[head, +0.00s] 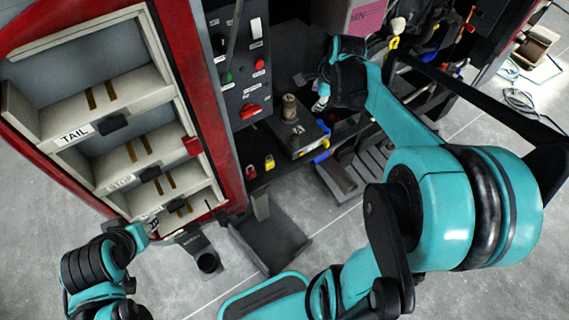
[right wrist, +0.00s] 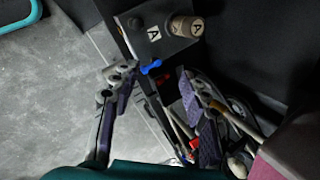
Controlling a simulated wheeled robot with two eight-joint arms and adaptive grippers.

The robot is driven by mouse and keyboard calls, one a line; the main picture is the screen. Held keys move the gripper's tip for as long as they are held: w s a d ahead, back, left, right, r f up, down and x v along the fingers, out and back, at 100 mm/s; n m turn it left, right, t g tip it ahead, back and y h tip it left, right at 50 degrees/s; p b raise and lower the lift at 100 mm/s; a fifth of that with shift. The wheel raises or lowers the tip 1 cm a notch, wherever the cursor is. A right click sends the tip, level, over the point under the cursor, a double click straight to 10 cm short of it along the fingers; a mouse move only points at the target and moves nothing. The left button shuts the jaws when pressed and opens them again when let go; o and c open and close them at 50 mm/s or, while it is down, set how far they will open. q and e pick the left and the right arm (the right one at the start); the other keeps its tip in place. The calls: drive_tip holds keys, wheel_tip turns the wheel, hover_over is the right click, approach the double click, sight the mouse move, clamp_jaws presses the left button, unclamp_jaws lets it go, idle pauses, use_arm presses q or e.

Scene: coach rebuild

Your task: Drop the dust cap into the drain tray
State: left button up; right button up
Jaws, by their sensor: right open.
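I cannot tell for certain which piece is the dust cap. A small blue piece (right wrist: 151,67) sits at the edge of a dark block in the right wrist view; blue also shows there in the head view (head: 320,157). A tan cylinder (head: 289,108) marked A in the wrist view (right wrist: 187,28) stands on the block. A dark flat tray (head: 270,242), possibly the drain tray, lies low in front of the cabinet. My right gripper (head: 321,98) is open and empty, right of the cylinder; its spread fingers show in the wrist view (right wrist: 158,115). My left gripper (head: 148,228) is beside the lowest shelf, its fingers unclear.
A red-framed shelf unit (head: 163,80) with labelled bays stands at left. A control panel (head: 240,65) with switches and red and yellow padlocks (head: 269,162) adjoin it. A bin of tools and cables (head: 420,45) lies behind my right arm.

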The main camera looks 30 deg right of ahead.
drive_tip(key=s+a+f+n+t, duration=0.2)
drive_tip(key=s+a+n, duration=1.4)
drive_tip(key=n, duration=0.7)
drive_tip(key=a, duration=0.3)
drive_tip(key=shift+s+f+y, duration=0.25)
drive_tip(key=shift+s+y, duration=0.15)
drive_tip(key=shift+a, duration=0.1)
drive_tip(key=shift+f+b, duration=0.85)
drive_tip(key=shift+b, duration=0.05)
